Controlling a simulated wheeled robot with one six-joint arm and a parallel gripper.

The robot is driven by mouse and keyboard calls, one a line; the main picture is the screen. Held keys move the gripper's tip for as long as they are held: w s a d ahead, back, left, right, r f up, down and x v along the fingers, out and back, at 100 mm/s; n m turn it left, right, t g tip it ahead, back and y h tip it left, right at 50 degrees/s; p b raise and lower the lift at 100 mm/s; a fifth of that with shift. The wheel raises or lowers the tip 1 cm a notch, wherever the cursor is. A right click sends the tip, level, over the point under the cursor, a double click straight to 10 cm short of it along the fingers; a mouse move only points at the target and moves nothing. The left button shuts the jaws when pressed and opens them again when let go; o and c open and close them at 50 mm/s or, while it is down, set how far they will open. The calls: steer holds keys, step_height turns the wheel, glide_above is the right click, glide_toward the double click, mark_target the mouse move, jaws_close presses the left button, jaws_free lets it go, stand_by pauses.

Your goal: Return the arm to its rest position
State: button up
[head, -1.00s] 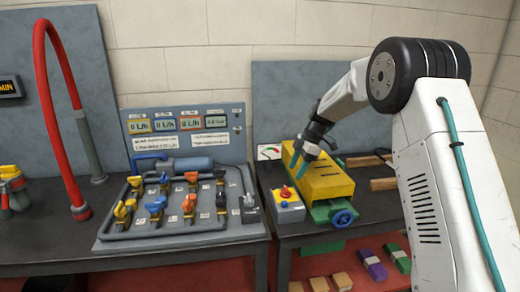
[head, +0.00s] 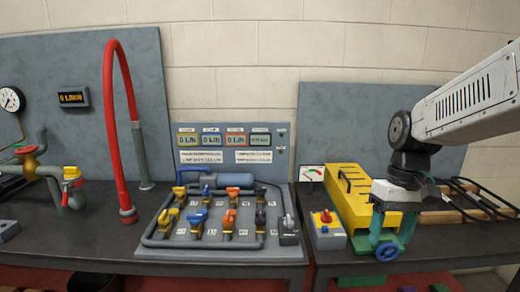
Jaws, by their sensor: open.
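My arm (head: 465,105) reaches in from the right edge in the head view, its white link sloping down left to a dark wrist joint. My gripper (head: 390,234) hangs below the wrist, with its two teal fingers pointing down and apart. In the picture the fingers overlap the front right end of the yellow slotted box (head: 345,194), near a blue handwheel (head: 387,252). I cannot tell whether they touch anything.
A control box with a red and yellow knob (head: 326,231) stands left of the yellow box. A valve panel (head: 215,238) and a tall red pipe (head: 115,130) are further left. A dark rack (head: 475,200) lies at right. Space above the bench is open.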

steer(key=s+r+m+t+h, duration=0.1)
steer(key=s+r+t, duration=0.2)
steer(key=s, duration=1.5)
steer(key=shift+m, duration=0.4)
steer(key=shift+a, duration=0.1)
steer(key=shift+c, duration=0.3)
